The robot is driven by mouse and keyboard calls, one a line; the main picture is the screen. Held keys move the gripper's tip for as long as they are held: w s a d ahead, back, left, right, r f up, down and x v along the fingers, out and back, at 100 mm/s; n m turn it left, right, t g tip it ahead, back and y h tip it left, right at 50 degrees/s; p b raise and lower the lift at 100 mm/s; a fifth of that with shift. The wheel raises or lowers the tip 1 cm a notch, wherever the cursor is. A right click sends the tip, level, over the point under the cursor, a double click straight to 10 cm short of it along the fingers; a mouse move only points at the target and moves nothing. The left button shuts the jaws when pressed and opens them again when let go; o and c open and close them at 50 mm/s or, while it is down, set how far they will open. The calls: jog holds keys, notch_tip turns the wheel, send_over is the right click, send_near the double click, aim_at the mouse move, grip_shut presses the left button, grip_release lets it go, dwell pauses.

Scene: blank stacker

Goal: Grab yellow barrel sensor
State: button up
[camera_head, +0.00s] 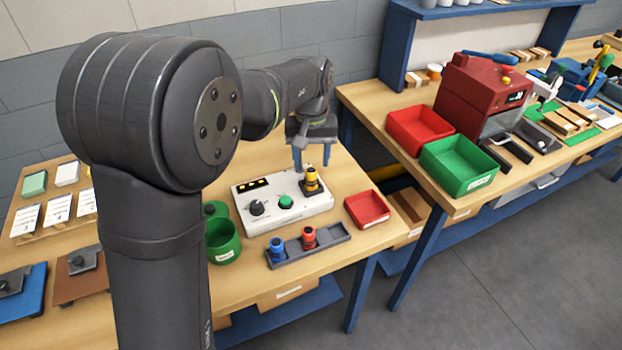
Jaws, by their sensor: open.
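The yellow barrel sensor (311,179) stands upright at the right end of the white control box (300,207), in a dark square holder. My gripper (298,165) is up and to the left of the sensor in the picture, fingers pointing down. It is open and apart from the sensor, with nothing seen between its fingers. Part of the gripper is small and hard to make out behind the box's far edge.
A grey tray (335,236) in front holds a blue barrel (277,247) and a red barrel (308,238). A small red bin (367,209) is at right, green cups (222,240) at left. The box carries a black knob (257,208) and green button (286,201).

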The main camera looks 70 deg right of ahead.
aim_at(311, 170)
jog(key=shift+s+a+f, duration=0.1)
jog(key=shift+f, duration=1.3)
jog(key=shift+a+f, duration=0.1)
jog(key=shift+f, duration=1.25)
jog(key=shift+c, duration=0.4)
jog(key=c, duration=1)
